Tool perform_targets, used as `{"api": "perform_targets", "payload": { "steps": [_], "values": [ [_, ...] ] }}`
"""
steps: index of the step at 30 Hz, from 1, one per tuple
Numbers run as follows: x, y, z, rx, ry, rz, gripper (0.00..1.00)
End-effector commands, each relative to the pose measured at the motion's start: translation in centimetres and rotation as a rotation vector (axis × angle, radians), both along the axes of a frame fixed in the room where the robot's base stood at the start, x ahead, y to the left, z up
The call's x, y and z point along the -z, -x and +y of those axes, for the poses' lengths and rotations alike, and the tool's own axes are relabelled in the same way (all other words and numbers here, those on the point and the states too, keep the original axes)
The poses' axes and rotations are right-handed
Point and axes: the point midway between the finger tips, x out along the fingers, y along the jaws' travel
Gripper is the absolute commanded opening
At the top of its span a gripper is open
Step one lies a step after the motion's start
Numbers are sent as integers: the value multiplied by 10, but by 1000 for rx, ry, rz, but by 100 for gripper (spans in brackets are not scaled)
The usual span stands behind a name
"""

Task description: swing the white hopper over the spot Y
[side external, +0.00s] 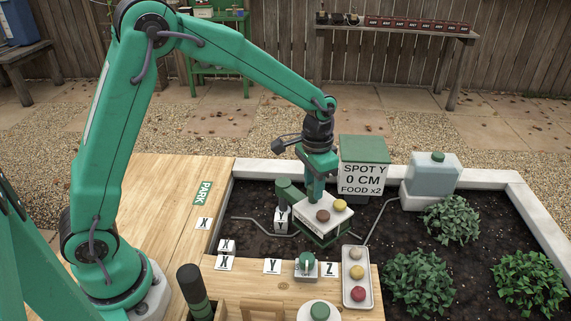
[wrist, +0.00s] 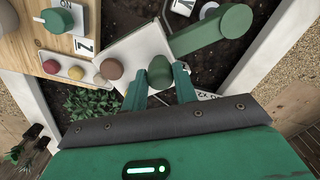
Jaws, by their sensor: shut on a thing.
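The white hopper (side external: 313,222) has a pale top and a green lower part, and hangs or stands over the dark soil. A brown ball and a yellow ball lie on its top. My gripper (side external: 316,194) is shut on the hopper's green knob, which shows between the fingers in the wrist view (wrist: 160,72). A green rounded arm (wrist: 212,31) reaches to the hopper. In the side view, a white Y marker (side external: 282,222) stands in the soil just left of the hopper. A sign (side external: 362,179) behind reads "SPOT Y 0 CM FOOD X2". The ground under the hopper is hidden.
A tray (side external: 346,285) of coloured balls lies on the front wooden ledge, beside a green knob (side external: 306,262) and Y and Z labels. Leafy plants (side external: 420,280) and a pale tank (side external: 432,175) stand right. Bare soil lies between hopper and plants. Wood decking (side external: 170,190) is left.

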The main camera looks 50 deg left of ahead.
Motion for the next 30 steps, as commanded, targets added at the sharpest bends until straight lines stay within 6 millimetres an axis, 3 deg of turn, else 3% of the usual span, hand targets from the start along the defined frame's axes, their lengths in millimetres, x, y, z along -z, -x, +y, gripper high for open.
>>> {"api": "perform_targets", "payload": {
  "steps": [30],
  "values": [
    [0,24,2,0,0,1,21]
  ]
}}
